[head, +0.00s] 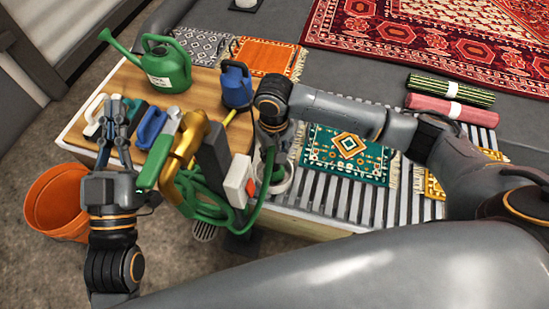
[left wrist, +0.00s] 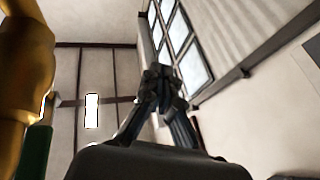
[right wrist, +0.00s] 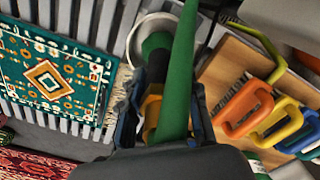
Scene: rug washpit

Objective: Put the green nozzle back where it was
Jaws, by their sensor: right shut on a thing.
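The green nozzle (right wrist: 157,42) has a green head, a dark body and an orange band. My right gripper (right wrist: 157,115) is shut on its body in the right wrist view. The green head points into a pale round holder (right wrist: 134,48); whether it rests inside or hovers just above, I cannot tell. In the head view the nozzle (head: 277,174) shows as a bit of green within the holder (head: 287,182), and my right arm hides most of that gripper. My left gripper (head: 115,118) is empty, pointing up beside the brush handles; its fingertips look together in the left wrist view (left wrist: 162,75).
A green hose (head: 210,212) loops below the brass pipe (head: 188,148) and crosses the right wrist view. A green watering can (head: 165,65), blue jug (head: 236,86) and brush handles crowd the wooden board. A teal rug (head: 345,158) lies on slats. An orange bucket (head: 58,205) stands left.

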